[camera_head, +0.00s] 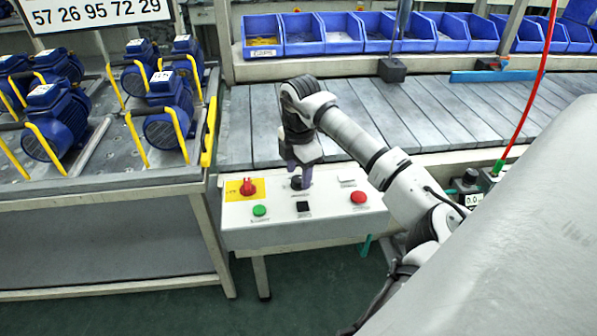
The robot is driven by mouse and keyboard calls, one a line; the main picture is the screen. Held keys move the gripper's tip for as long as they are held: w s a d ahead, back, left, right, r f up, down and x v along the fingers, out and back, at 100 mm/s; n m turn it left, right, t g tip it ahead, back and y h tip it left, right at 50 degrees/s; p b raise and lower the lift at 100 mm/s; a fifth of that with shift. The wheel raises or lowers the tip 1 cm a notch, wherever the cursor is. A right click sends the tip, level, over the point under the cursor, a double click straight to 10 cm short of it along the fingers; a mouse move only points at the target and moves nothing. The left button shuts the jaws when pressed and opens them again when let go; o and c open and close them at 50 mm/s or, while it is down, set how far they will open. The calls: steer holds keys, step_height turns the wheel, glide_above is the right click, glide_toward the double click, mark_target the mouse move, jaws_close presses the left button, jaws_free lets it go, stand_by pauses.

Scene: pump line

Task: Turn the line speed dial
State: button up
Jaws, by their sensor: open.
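The control box (285,228) is a light grey panel at the front edge of the conveyor. A small black dial (296,183) sits in the upper middle of its top face, and I take it to be the line speed dial. My gripper (302,178) points down over the panel, right at the dial, with its dark purple fingers partly covering it. The jaws are open, but the gap between them is hard to see. I cannot tell whether a finger touches the dial.
Beside the dial are a red rotary switch on a yellow plate (246,188), a green button (259,211), a black switch (302,206) and a red button (358,197). A table with blue pumps (170,115) stands left. Blue bins (343,33) line the back.

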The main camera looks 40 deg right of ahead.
steer(key=shift+f, duration=0.55)
steer(key=c, duration=1)
steer(key=shift+o, duration=0.2)
